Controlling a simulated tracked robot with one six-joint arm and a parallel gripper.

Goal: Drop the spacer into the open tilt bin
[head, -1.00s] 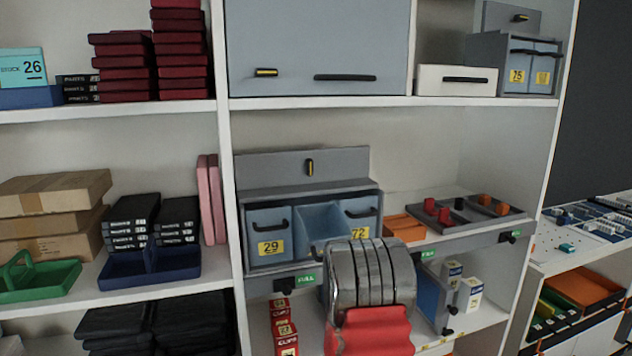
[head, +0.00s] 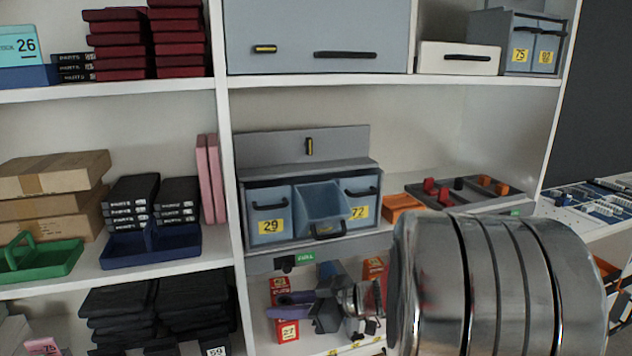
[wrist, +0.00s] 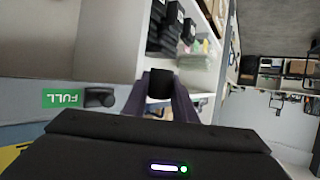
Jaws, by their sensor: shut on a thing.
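The open tilt bin (head: 322,203) is the middle of three blue-grey bins and is tipped forward between the bins marked 29 (head: 269,212) and 72 (head: 360,200). My gripper (head: 276,305) has purple fingers, pointing left, in front of the lower shelf, below the bin unit and lower than the open bin. In the wrist view, my gripper (wrist: 160,88) is shut on a short black cylinder, the spacer (wrist: 161,83). The spacer is hard to make out in the head view.
A green FULL label (head: 305,258) and a black knob are on the shelf front under the bins; the label also shows in the wrist view (wrist: 62,98). Red boxes (head: 287,330) stand below. An orange tray (head: 400,207) is right of the bins.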

